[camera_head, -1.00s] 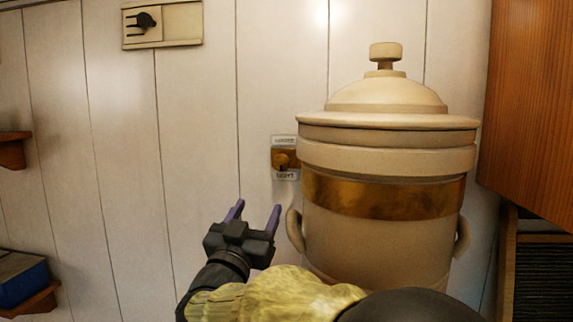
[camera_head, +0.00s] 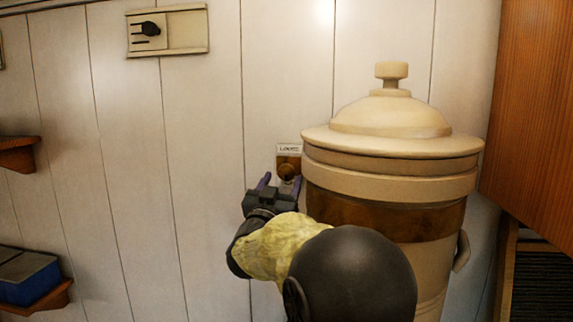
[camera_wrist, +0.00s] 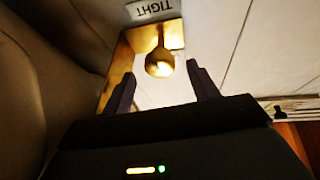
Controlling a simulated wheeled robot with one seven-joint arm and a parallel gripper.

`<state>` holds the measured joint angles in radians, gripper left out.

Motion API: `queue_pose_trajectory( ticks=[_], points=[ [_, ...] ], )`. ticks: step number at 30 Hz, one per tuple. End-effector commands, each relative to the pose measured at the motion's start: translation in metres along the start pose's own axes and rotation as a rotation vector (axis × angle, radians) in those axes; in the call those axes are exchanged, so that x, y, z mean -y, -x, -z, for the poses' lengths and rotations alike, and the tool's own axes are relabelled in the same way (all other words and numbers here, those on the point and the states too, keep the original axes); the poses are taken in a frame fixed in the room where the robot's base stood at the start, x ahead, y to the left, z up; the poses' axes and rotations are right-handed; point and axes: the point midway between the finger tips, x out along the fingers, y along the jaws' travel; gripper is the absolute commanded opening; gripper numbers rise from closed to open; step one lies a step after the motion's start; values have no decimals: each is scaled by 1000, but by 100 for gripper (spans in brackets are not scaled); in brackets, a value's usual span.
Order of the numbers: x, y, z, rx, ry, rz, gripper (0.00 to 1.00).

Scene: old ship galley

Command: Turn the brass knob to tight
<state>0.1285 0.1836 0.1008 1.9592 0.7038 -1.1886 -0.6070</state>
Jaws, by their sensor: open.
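The brass knob (camera_head: 288,170) sits on a small brass plate on the white plank wall, just left of the big cream crock. A label (camera_head: 289,149) is above it in the head view; its lettering is blurred. In the wrist view the rounded knob (camera_wrist: 160,63) shows with a narrow stem, and a label reading TIGHT (camera_wrist: 153,9) appears upside down beyond it. My gripper (camera_head: 281,182) is open just below the knob in the head view. In the wrist view its two fingertips (camera_wrist: 160,78) flank the knob's near side, with gaps visible on both sides.
The lidded crock (camera_head: 390,165) stands close on the right of the knob and my gripper. A wooden cabinet panel (camera_head: 535,110) is at the far right. A switch plate (camera_head: 167,30) is high on the wall at left. Small shelves (camera_head: 18,155) line the left edge.

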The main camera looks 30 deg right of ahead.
Motion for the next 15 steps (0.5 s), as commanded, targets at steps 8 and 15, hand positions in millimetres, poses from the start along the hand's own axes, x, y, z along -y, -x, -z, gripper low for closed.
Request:
queue_pose_trajectory(
  ticks=[8, 15],
  points=[
    [0, -38, 1, 1, 1, 0, 59],
    [0, -40, 0, 0, 0, 1, 59]
  ],
)
